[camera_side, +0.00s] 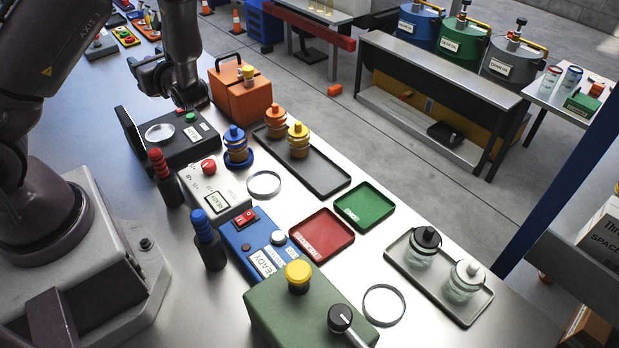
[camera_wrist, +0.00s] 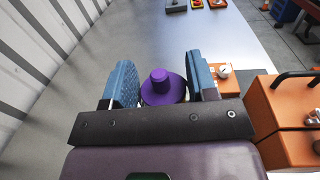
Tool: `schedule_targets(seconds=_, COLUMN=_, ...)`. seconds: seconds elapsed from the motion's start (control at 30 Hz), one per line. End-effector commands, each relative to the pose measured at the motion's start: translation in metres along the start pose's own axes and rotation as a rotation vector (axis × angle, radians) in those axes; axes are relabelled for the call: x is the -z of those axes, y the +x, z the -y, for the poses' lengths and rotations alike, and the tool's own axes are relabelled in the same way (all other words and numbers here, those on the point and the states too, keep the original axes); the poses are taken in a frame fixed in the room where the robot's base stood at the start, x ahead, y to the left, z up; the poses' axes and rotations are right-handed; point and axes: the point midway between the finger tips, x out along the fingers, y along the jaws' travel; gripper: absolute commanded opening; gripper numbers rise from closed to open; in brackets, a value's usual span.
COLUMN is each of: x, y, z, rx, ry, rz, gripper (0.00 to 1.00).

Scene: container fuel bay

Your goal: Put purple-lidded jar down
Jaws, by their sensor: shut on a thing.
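In the wrist view, the purple-lidded jar (camera_wrist: 162,90) sits between the two blue-padded fingers of my gripper (camera_wrist: 161,78). Its purple lid with a knob faces the camera; its body below is mostly hidden. My gripper is shut on it. In the side view, my gripper (camera_side: 190,98) is at the upper left, beside the orange toolbox. The jar cannot be made out there, and I cannot tell whether it touches the table.
The orange toolbox (camera_side: 240,98) stands close to the right of my gripper. A black device with a round plate (camera_side: 160,132) lies in front. Red (camera_side: 321,236), green (camera_side: 364,205) and dark (camera_side: 330,180) trays are farther right. Bare table (camera_side: 75,125) lies left.

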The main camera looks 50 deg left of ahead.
Motion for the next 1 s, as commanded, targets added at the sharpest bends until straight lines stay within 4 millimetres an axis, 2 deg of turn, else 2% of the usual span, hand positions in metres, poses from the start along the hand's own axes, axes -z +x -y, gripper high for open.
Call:
schedule_targets(seconds=0.17, x=-0.007, y=-0.054, z=0.051, rx=0.33, ry=0.002, rz=0.002, gripper=0.05)
schedule_targets(seconds=0.3, x=-0.011, y=-0.115, z=0.084, rx=0.602, ry=0.001, rz=0.002, gripper=0.05)
schedule_targets(seconds=0.4, x=-0.014, y=-0.157, z=0.099, rx=0.761, ry=-0.002, rz=0.0, gripper=0.05)
schedule_targets(seconds=0.6, x=-0.018, y=-0.219, z=0.11, rx=0.977, ry=-0.005, rz=0.0, gripper=0.05)
schedule_targets(seconds=0.87, x=-0.022, y=-0.271, z=0.109, rx=1.124, ry=-0.008, rz=0.001, gripper=0.05)
schedule_targets(seconds=0.9, x=-0.023, y=-0.276, z=0.108, rx=1.116, ry=-0.011, rz=0.002, gripper=0.05)
schedule_targets(seconds=1.0, x=-0.022, y=-0.271, z=0.106, rx=1.057, ry=-0.012, rz=0.004, gripper=0.05)
